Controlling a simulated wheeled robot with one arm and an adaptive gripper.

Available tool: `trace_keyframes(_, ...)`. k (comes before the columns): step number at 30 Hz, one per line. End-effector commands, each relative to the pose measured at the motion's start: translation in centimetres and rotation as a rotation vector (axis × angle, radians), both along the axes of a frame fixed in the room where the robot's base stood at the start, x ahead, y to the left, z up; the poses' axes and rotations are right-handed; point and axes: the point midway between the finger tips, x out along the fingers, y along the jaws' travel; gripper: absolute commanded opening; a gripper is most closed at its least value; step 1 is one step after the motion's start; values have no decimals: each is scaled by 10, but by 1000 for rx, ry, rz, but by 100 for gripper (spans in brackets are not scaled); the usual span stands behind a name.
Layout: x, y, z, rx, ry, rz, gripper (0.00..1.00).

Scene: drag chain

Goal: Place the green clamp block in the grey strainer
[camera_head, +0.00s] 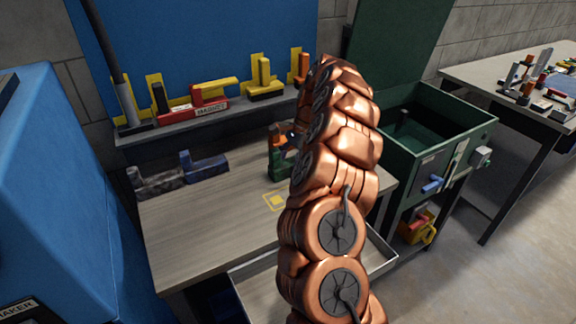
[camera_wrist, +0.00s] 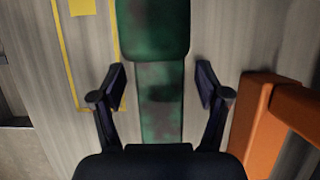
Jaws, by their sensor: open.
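The green clamp block (camera_wrist: 155,28) is worn green, with a tall end and a lower flat bar. In the wrist view, its bar lies between the two fingers of my gripper (camera_wrist: 161,88). The fingers are apart, with a visible gap on each side of the bar. In the head view, the green block (camera_head: 274,163) stands on the workbench, largely hidden behind my copper arm. No thing is clearly recognizable as the grey strainer; a grey metal tray (camera_head: 381,250) shows at the bench's front, partly behind my arm.
An orange block (camera_wrist: 252,125) stands close to the right finger. A yellow square marking (camera_head: 274,201) is on the workbench (camera_head: 200,225). Grey (camera_head: 155,182) and blue (camera_head: 205,167) blocks lie at left. A shelf (camera_head: 185,127) behind holds several coloured blocks. A green open bin (camera_head: 480,128) stands right.

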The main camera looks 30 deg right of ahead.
Motion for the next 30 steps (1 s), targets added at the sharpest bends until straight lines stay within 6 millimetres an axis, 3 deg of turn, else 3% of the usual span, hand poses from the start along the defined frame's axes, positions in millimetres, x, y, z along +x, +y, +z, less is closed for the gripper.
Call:
trace_keyframes(2, 0, 0, 0, 0, 0, 0, 69)
trace_keyframes(21, 0, 0, 0, 0, 1, 0, 2)
trace_keyframes(30, 0, 0, 1, 0, 0, 0, 0)
